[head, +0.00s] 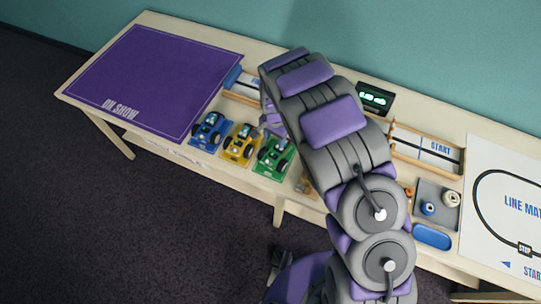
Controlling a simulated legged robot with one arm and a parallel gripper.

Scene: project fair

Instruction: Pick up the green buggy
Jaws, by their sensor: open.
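The green buggy (273,155) stands on the table in the head view, at the right end of a short row of buggies and just left of my arm. It has dark wheels. My gripper (268,122) shows only in part, purple and grey, just above and behind the green buggy. My arm hides much of it, and its fingertips are hard to make out. It is open, and I see nothing held in it. I cannot tell whether it touches the green buggy.
A yellow buggy (241,142) and a blue buggy (209,130) stand close to the left. A purple "ON SHOW" mat (150,75) lies further left, clear.

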